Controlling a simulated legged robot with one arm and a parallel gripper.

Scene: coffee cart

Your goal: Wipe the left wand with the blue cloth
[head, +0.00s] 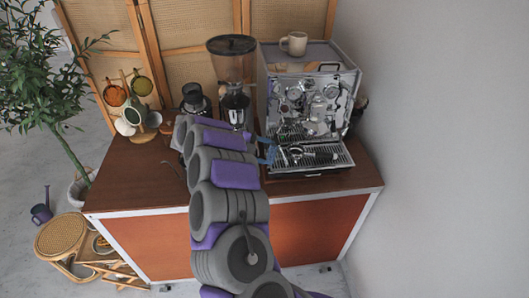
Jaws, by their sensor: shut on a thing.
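The espresso machine (318,95) stands at the right of the cart, with its drip tray (335,158) in front. Small patches of the blue cloth (267,157) show at the machine's front left corner, at the end of my arm. My gripper (263,148) is shut on the blue cloth there, mostly hidden behind my own arm links. The left wand is too small and too covered to make out clearly near the cloth. I cannot tell whether the cloth touches it.
A coffee grinder (233,62) stands left of the machine. A beige mug (294,43) is on top of the machine. A cup rack (135,110) with several cups stands at the left. The wall is close on the right.

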